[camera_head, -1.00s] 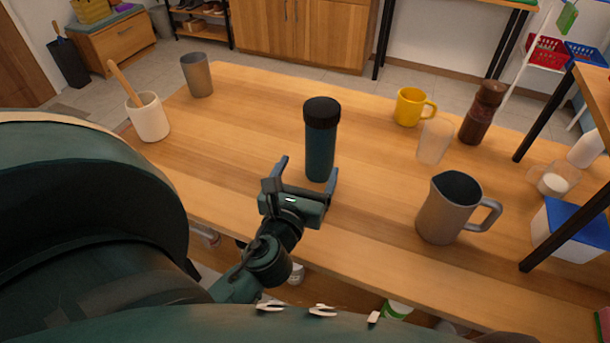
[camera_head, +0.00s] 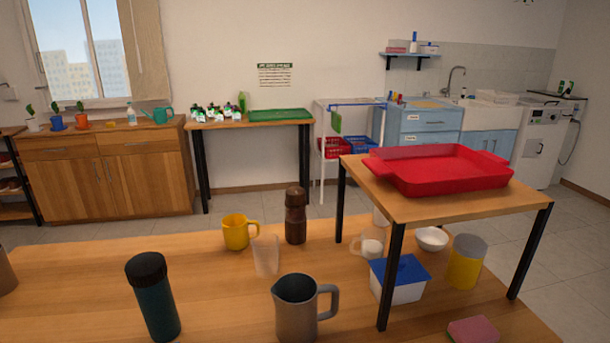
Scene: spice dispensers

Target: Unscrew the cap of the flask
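The flask (camera_head: 158,309) is a dark teal cylinder standing upright on the wooden table, at the lower left of the head view. Its black cap (camera_head: 146,267) is on top. Neither of my grippers shows in the view now.
A grey metal pitcher (camera_head: 296,313) stands right of the flask. Behind are a yellow mug (camera_head: 236,232), a clear cup (camera_head: 266,256) and a brown pepper mill (camera_head: 296,215). A raised shelf (camera_head: 396,203) with a red tray (camera_head: 440,186) stands at right, over a blue-lidded box (camera_head: 399,279).

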